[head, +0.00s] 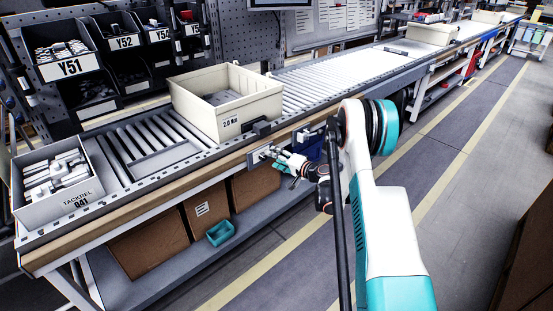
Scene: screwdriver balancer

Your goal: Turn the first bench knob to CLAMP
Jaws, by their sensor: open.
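A small grey plate (257,157) is fixed on the front edge of the conveyor bench (150,193), below the large beige bin. The bench knob seems to be on this plate, but my gripper largely covers it and I cannot read its setting. My gripper (271,153) is open, with its fingertips right at the plate, pointing left toward it. I cannot tell whether the fingers touch the knob or are around it. A second small plate (302,134) shows farther right along the same edge, partly behind my arm.
A beige bin (227,123) stands on the rollers above the plate. A grey bin of parts (62,207) is at the left end. Cardboard boxes (148,243) and a small teal tray (220,232) sit on the lower shelf. The aisle floor (458,150) at right is clear.

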